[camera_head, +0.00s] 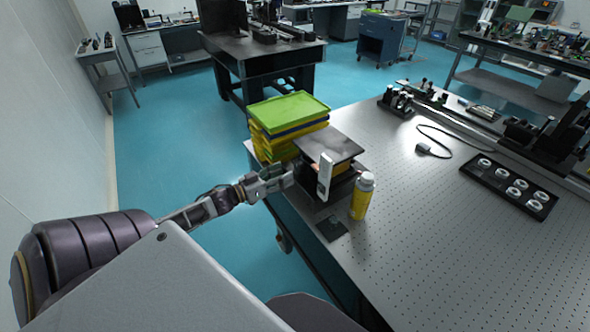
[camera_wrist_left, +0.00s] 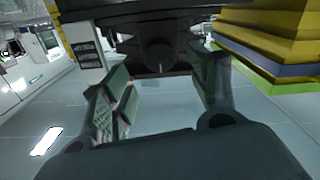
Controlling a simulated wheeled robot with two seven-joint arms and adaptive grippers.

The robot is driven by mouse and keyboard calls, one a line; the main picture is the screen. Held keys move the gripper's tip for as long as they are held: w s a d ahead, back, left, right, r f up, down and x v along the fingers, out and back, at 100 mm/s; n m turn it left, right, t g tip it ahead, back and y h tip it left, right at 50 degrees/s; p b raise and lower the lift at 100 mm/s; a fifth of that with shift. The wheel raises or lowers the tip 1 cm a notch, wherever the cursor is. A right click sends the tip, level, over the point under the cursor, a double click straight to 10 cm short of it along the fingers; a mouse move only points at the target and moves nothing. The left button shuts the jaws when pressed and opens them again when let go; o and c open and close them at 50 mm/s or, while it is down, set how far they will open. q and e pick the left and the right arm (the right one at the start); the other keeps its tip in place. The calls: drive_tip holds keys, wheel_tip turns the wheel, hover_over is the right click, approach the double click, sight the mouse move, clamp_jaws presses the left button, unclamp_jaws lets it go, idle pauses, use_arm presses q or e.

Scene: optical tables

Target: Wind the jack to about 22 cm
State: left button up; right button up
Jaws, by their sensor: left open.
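The jack has a dark square top plate (camera_head: 332,146) and stands near the left edge of the perforated table. Its plate is raised above a dark base; the mechanism between is mostly hidden. A white upright scale (camera_head: 325,177) stands at its front; a white marked strip also shows in the left wrist view (camera_wrist_left: 83,45). My left gripper (camera_head: 286,177) is at the jack's left side. In the left wrist view the open gripper (camera_wrist_left: 160,78) has its fingers either side of a dark round knob (camera_wrist_left: 158,55), with gaps visible. Whether they touch it I cannot tell. My right gripper is not in view.
A stack of yellow trays with a green top tray (camera_head: 290,110) stands close behind the jack. A yellow bottle (camera_head: 362,197) with a white cap stands right of it. A dark flat pad (camera_head: 331,228) lies in front. A black tray (camera_head: 508,184) of round parts lies farther right.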

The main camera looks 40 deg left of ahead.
sight(297, 168)
use_arm(q)
drive_tip(key=shift+w+d, duration=0.2)
drive_tip(key=shift+w, duration=0.4)
drive_tip(key=shift+x, duration=0.85)
drive_tip(key=shift+w+d, duration=0.1)
drive_tip(key=shift+w, duration=0.15)
drive_tip(key=shift+w+d, duration=0.25)
drive_tip(key=shift+w, duration=0.45)
drive_tip(key=shift+w+d, duration=0.1)
drive_tip(key=shift+w, duration=0.2)
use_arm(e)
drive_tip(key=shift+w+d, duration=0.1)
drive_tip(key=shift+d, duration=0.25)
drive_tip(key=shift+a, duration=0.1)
